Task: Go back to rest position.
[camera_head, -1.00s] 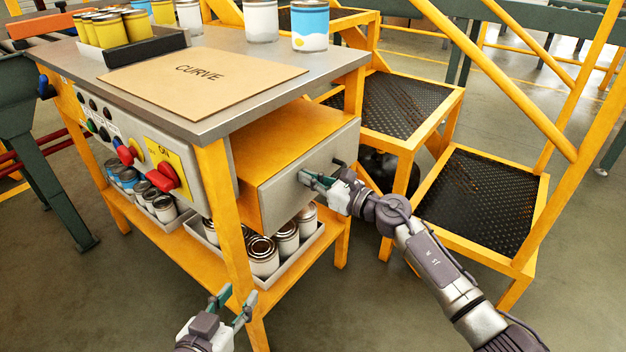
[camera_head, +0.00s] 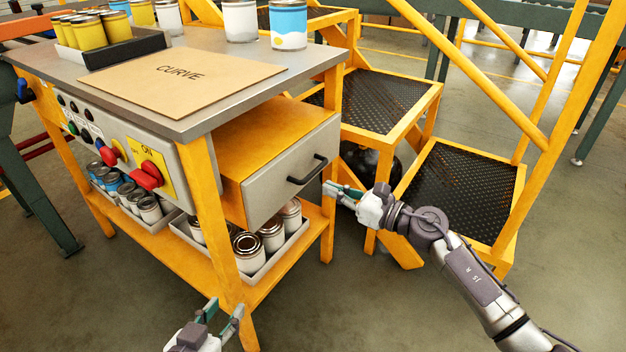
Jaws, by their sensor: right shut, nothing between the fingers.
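My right gripper (camera_head: 334,191) is shut and empty, to the right of the workbench drawer (camera_head: 284,181) and apart from its black handle (camera_head: 307,170). The drawer has a grey front and orange sides, and stands out from under the workbench top. My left gripper (camera_head: 226,307) is low at the bottom of the view, in front of the bench's near leg. Its two fingers are spread apart with nothing seen between them.
The grey workbench top (camera_head: 215,111) carries a cardboard sheet marked CURVE (camera_head: 180,76) and several paint cans. Trays of cans sit on the lower orange shelf (camera_head: 262,290). Yellow steps with black treads (camera_head: 457,190) stand to the right. Open floor (camera_head: 400,310) lies in front.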

